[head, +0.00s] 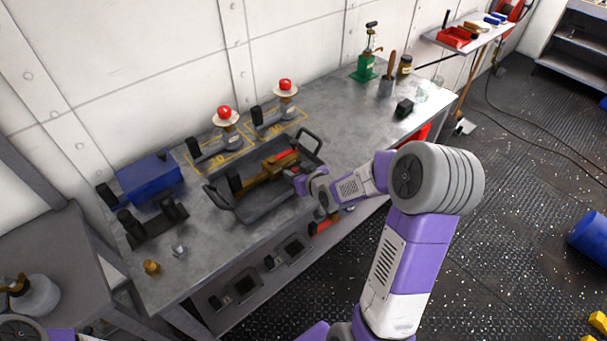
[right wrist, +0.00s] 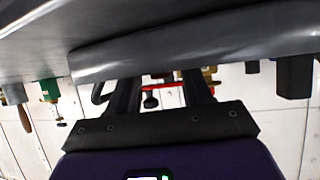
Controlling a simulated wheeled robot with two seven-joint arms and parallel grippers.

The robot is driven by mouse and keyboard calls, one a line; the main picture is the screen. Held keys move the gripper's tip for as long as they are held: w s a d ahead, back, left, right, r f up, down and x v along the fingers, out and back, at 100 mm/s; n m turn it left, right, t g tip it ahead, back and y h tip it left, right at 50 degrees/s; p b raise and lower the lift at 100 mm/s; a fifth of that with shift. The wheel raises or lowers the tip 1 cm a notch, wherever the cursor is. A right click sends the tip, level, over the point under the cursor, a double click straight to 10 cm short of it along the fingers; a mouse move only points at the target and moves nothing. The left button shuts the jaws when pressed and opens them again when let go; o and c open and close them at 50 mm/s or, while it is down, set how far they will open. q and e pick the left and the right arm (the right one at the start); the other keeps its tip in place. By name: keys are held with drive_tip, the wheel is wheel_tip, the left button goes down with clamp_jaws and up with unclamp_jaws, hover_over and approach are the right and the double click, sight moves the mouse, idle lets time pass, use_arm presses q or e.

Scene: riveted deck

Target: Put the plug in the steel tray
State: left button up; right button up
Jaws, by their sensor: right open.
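The steel tray (head: 238,211), dark grey with raised end handles, sits on the workbench. A long brass fitting with a black end (head: 262,176) and a red part (head: 285,158) lies in it. A small brass piece (head: 151,267) stands on the bench's near left corner and may be the plug; I cannot tell for sure. My right gripper (head: 290,173) is at the tray's right side, low near its rim, open with nothing visibly held. In the right wrist view its fingers (right wrist: 163,95) are apart, with red and brass parts visible beyond them. My left gripper is out of view.
A blue box (head: 149,178) and a black holder (head: 152,222) stand left of the tray. Two red-topped fittings (head: 224,113) stand behind it. A green-based tool (head: 364,68) and black block (head: 404,108) are at the right. The bench between tray and block is mostly clear.

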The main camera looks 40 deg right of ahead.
drive_tip(key=shift+s+r, duration=0.2)
drive_tip(key=shift+r, duration=0.1)
drive_tip(key=p+v, duration=0.2)
drive_tip(key=v, duration=0.7)
drive_tip(key=shift+r, duration=0.1)
drive_tip(key=shift+b+v, duration=1.2)
drive_tip(key=shift+b, duration=0.05)
